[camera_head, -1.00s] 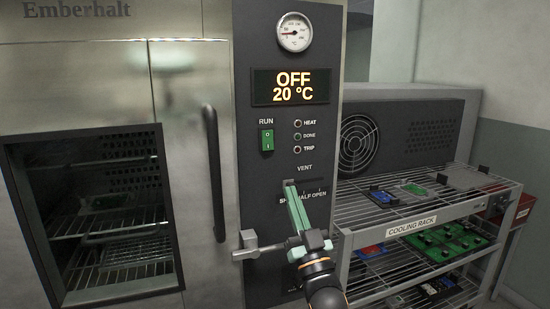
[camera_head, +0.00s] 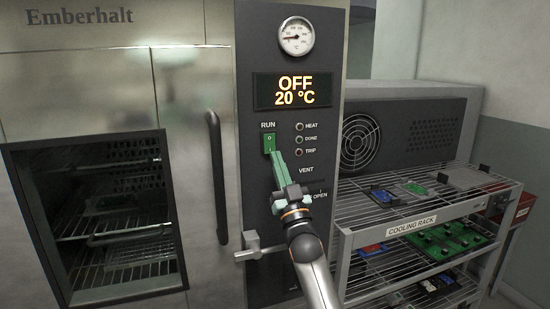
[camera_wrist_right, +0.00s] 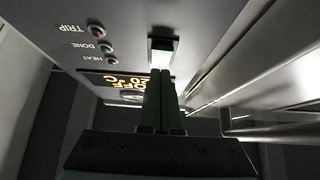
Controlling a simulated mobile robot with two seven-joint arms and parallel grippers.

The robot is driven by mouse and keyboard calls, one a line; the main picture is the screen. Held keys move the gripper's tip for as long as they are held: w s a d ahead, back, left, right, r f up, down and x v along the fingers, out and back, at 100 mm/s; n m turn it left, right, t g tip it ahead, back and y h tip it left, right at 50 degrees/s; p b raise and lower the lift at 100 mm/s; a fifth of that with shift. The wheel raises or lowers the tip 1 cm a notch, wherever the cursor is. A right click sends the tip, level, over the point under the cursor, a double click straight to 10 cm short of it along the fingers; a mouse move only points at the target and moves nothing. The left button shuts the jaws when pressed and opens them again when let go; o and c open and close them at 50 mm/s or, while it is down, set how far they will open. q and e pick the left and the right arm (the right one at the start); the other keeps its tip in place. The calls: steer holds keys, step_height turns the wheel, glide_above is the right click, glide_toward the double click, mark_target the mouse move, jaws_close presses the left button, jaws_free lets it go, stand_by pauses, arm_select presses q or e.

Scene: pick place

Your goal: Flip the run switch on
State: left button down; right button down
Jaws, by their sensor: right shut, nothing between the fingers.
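The green RUN switch (camera_head: 269,143) is on the dark control panel, under the display (camera_head: 292,90), which reads OFF and 20 °C. My right gripper (camera_head: 273,156) is shut and empty. In the head view its fingertips are at the lower edge of the switch. In the right wrist view the shut fingers (camera_wrist_right: 161,72) point at the switch (camera_wrist_right: 163,44), with their tips at its near edge. I cannot tell whether they touch it. My left gripper is not in view.
The oven door's long handle (camera_head: 216,178) stands left of the panel, and a door latch (camera_head: 252,245) is below it. The indicator lamps (camera_head: 299,139) sit right of the switch. A wire cooling rack (camera_head: 425,209) with several boards stands to the right.

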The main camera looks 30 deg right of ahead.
steer(key=shift+w+d+f, duration=0.1)
steer(key=shift+w+d, duration=0.1)
steer(key=shift+w, duration=0.75)
